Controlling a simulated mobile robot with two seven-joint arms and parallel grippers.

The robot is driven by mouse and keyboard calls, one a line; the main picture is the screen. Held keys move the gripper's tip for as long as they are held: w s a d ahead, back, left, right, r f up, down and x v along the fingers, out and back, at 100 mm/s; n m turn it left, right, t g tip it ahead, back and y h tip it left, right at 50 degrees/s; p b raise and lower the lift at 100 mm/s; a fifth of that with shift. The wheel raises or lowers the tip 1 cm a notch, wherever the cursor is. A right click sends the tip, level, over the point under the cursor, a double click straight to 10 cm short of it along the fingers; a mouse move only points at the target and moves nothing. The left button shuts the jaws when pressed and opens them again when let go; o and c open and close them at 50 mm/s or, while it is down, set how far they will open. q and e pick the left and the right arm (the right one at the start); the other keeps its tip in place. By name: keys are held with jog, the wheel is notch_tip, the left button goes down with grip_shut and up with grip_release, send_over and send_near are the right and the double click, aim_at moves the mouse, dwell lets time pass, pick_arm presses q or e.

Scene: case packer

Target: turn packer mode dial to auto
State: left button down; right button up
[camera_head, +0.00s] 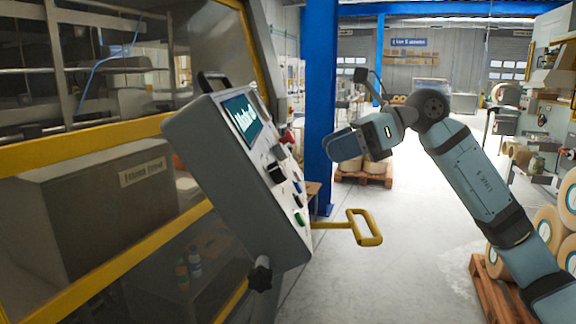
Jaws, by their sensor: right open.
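The packer's grey control panel (215,170) is tilted on the left of the head view, its face turned to the right. A black dial (277,172) sits midway down the face, probably the mode dial; its pointer setting is not readable. The panel's teal screen (243,117) shows white text that is too slanted to read surely. My right gripper (345,146) is open and empty, to the right of the panel and apart from it, about level with the upper controls. My left gripper is not in view.
A red button (287,137) is above the dial and a green button (299,218) below it. A yellow handle (365,228) juts out right of the panel. A blue post (320,90) stands behind. Pallets with rolls (550,235) are at the right; the floor between is clear.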

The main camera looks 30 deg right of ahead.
aim_at(283, 168)
jog(key=x, duration=0.9)
jog(key=shift+f+p, duration=0.1)
jog(key=shift+p, duration=0.25)
jog(key=c, duration=0.9)
